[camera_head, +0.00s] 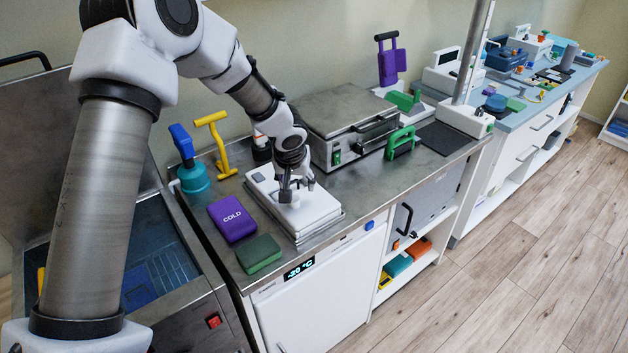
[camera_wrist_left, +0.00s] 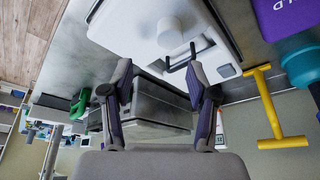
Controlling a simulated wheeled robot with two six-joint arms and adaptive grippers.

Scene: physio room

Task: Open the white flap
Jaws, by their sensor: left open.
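The white flap (camera_head: 262,187) is the flat white top of a low unit set in the steel counter. It lies flat and looks closed. In the left wrist view the white flap (camera_wrist_left: 128,24) bears a round white knob and a recess with a dark bar. My left gripper (camera_head: 297,190) is over the flap, fingers pointing down, and hides part of it. In the left wrist view my left gripper (camera_wrist_left: 161,73) has its fingers apart, with nothing held between them, and the knob lies ahead. Contact with the knob cannot be told. My right gripper is not in view.
A purple COLD pack (camera_head: 231,218) and a green pack (camera_head: 259,254) lie left of and in front of the flap. A yellow T-handle tool (camera_head: 217,145) and a teal, blue-handled tool (camera_head: 193,178) stand behind left. A steel press (camera_head: 345,110) stands close on the right.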

